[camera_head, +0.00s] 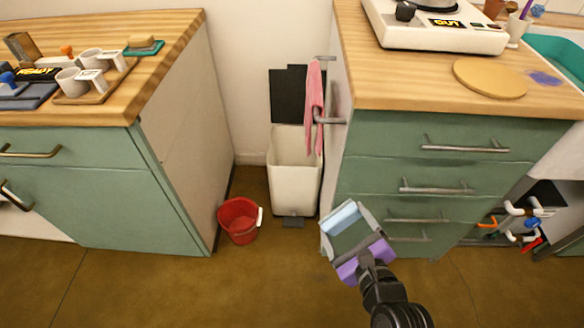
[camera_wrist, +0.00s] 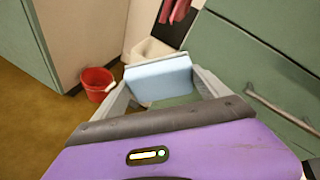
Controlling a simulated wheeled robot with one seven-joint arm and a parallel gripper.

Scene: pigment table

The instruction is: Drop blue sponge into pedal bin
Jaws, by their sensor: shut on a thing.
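My gripper (camera_head: 350,227) is in front of the right cabinet's drawers, its fingers shut on the light blue sponge (camera_head: 343,216). The sponge (camera_wrist: 160,78) also shows between the fingertips in the wrist view. The white pedal bin (camera_head: 293,180) stands on the floor in the gap between the two cabinets, its dark lid (camera_head: 287,95) raised against the wall. The bin's mouth is open. My gripper and the sponge are to the right of the bin and nearer to me. In the wrist view the bin (camera_wrist: 148,50) is partly hidden behind the sponge.
A red bucket (camera_head: 239,219) stands on the floor left of the bin. A pink cloth (camera_head: 314,95) hangs from a rail on the right cabinet's side, beside the bin's mouth. Drawer handles (camera_head: 436,189) stick out from the right cabinet. The brown floor (camera_head: 270,285) in front is clear.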

